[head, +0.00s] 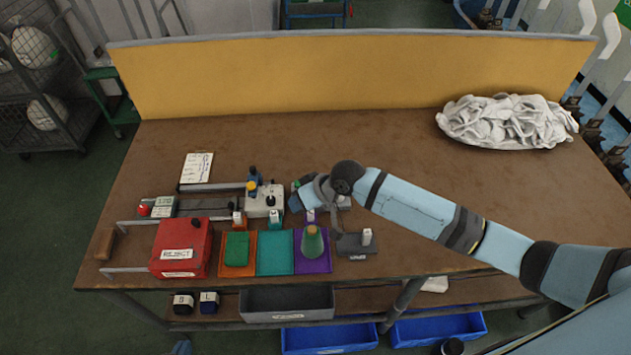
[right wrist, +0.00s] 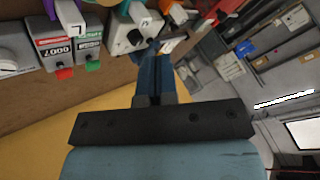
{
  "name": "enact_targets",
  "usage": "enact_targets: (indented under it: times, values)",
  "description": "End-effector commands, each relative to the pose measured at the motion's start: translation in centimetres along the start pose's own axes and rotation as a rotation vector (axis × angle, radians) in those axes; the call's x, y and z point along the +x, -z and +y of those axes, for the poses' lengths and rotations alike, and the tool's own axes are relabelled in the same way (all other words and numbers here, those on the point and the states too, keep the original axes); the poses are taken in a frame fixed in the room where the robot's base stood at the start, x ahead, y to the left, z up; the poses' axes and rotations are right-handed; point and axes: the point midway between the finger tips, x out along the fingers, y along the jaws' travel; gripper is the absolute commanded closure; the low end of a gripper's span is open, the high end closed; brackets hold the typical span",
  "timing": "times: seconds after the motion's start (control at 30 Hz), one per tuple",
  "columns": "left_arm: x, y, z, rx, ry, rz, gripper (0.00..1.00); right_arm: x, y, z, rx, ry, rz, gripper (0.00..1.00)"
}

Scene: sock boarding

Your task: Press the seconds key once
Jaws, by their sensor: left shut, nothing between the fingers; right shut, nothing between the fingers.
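Two counters show in the right wrist view: one with a red label, digits and a red key (right wrist: 64,73), the other with a green label and a green key (right wrist: 93,66). I cannot read which key is marked seconds. My left gripper (head: 182,347) is shut, barely showing at the bottom edge.
A red box (head: 181,248), orange, teal (head: 268,262) and purple mats, a green cone (head: 312,242) and a dark block (head: 356,245) line the front. A clipboard (head: 197,167) lies behind. White socks (head: 507,122) are piled back right.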

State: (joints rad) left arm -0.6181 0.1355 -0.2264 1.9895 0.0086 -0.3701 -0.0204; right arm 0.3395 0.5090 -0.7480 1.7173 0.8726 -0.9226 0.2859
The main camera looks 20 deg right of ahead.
Motion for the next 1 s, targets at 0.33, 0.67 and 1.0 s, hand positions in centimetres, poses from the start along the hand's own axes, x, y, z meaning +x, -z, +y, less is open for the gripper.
enact_targets:
  times: [0.33, 0.67, 1.0]
  values:
    - [0.0, 0.0, 0.0, 0.000, 0.000, 0.000, 1.00, -2.1, 8.8, 9.9, 0.176, -0.045, 0.095, 1.00]
    - [0.0, 0.0, 0.0, 0.000, 0.000, 0.000, 1.00, -3.0, 10.6, 11.9, 0.219, -0.055, 0.125, 1.00]
    - [0.2, -0.3, 0.0, 0.000, -0.001, 0.000, 1.00, -2.7, 10.3, 12.0, 0.218, -0.054, 0.124, 1.00]
